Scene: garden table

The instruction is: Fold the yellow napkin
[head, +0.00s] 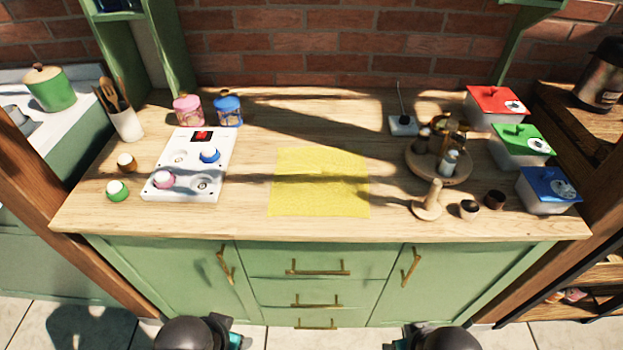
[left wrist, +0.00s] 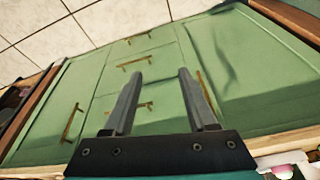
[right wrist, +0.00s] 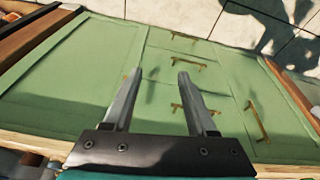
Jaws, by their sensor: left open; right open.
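The yellow napkin (head: 320,183) lies flat and spread out in the middle of the wooden tabletop in the head view, close to the front edge. My left gripper (left wrist: 160,80) is open and empty in the left wrist view, in front of the green cabinet doors. My right gripper (right wrist: 158,80) is also open and empty in the right wrist view, facing the cabinet front. In the head view only parts of my arms show at the bottom edge, and the fingers are not visible there. Both grippers are apart from the napkin.
Left of the napkin is a white board (head: 190,165) with knobs, with pink (head: 187,110) and blue jars (head: 228,110) behind. Right are a wooden stand (head: 428,203), a round spice tray (head: 420,172) and lidded boxes (head: 520,146). Table around the napkin is clear.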

